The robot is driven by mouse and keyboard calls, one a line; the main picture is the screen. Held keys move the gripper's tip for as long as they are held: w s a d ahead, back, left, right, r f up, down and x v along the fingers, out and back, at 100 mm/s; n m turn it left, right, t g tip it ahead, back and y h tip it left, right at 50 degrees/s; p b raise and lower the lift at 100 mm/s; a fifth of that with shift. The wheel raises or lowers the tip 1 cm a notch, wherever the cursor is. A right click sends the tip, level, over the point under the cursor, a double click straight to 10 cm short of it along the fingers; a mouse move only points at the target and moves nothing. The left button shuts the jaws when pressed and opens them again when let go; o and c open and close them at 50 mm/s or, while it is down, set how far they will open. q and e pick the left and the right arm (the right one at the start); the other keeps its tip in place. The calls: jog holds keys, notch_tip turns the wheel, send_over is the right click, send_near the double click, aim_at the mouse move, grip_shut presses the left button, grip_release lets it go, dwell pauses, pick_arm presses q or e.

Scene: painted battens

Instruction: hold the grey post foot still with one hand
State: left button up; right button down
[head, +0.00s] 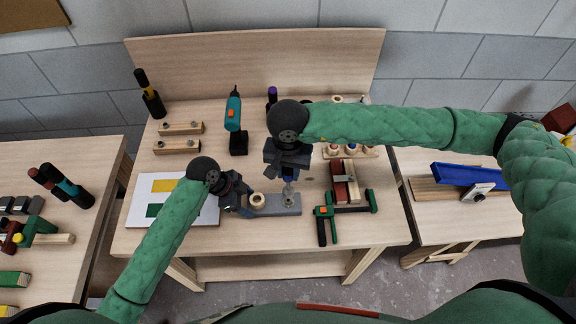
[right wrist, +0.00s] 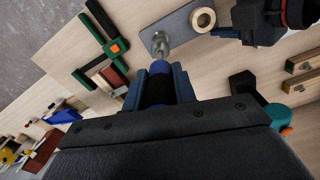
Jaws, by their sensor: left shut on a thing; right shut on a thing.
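The grey post foot (head: 274,207) is a flat grey plate lying on the middle table. It also shows in the right wrist view (right wrist: 184,27). A wooden ring (head: 257,200) sits on it, left of a round metal fastener head (right wrist: 160,44). My left gripper (head: 243,204) is shut on the plate's left end, its fingers partly hidden. My right gripper (head: 287,165) is above the plate's right end, shut on a black and blue screwdriver (right wrist: 159,89). The screwdriver's shaft points down at the fastener; I cannot tell whether the tip touches it.
A green and black clamp (head: 325,212) and red and wooden blocks (head: 345,185) lie right of the plate. A white sheet (head: 200,211) lies left. A teal drill (head: 233,115) and wooden battens (head: 180,128) are behind. Side tables flank the middle one.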

aim_at(289, 179)
jog(key=shift+f, duration=1.8)
jog(key=n, duration=0.5)
jog(key=shift+n, duration=0.3)
jog(key=shift+d+n, duration=0.1)
jog(key=shift+n, duration=0.3)
jog(key=n, duration=0.4)
